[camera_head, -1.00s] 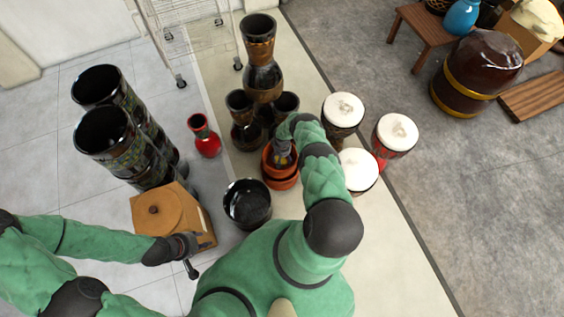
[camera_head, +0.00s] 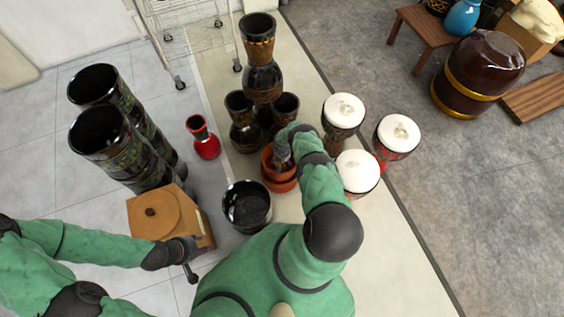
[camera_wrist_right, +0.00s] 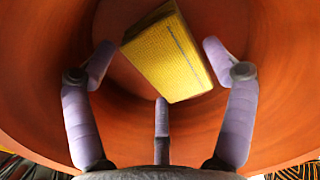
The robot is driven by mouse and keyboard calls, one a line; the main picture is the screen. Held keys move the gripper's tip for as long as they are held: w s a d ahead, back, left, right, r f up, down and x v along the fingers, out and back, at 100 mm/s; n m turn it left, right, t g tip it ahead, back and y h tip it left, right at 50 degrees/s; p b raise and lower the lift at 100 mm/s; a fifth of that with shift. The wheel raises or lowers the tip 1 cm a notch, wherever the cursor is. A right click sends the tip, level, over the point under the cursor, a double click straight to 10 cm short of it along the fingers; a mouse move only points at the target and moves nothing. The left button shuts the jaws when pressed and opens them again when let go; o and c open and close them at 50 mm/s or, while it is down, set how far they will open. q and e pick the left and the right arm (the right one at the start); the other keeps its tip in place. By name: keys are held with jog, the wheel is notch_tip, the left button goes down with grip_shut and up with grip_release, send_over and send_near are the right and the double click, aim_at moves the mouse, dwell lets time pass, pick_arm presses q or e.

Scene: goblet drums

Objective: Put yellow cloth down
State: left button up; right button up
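The yellow cloth (camera_wrist_right: 172,52) shows in the right wrist view as a flat, folded block inside an orange clay pot. My right gripper (camera_wrist_right: 160,75) reaches into that pot with its fingers spread. The cloth lies between and beyond the fingertips, with visible gaps to them. In the head view my right gripper (camera_head: 283,158) is down in the orange pot (camera_head: 280,184), and the cloth is hidden there.
A black pot (camera_head: 247,206) stands in front of the orange one. Dark goblet drums (camera_head: 262,80) stand behind it, and white-topped drums (camera_head: 357,172) to its right. A red vase (camera_head: 206,143) and tall black drums (camera_head: 110,145) are to the left.

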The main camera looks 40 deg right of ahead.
notch_tip(320, 180, up, 12)
jog(key=p, duration=0.7)
jog(key=s+a+r+n+y, duration=0.1)
jog(key=a+r+y, duration=0.1)
jog(key=a+r, duration=0.6)
jog(key=s+a+r+y, duration=0.1)
jog(key=a+r, duration=0.3)
jog(key=a, duration=0.8)
jog(key=s+a+r, duration=0.6)
jog(key=s+r, duration=0.2)
jog(key=s+a+r+y, duration=0.1)
jog(key=s+a+r, duration=0.4)
jog(key=s+r, duration=0.3)
jog(key=shift+s+a+r, duration=0.25)
jog(key=shift+s+a, duration=0.1)
jog(key=shift+s, duration=0.2)
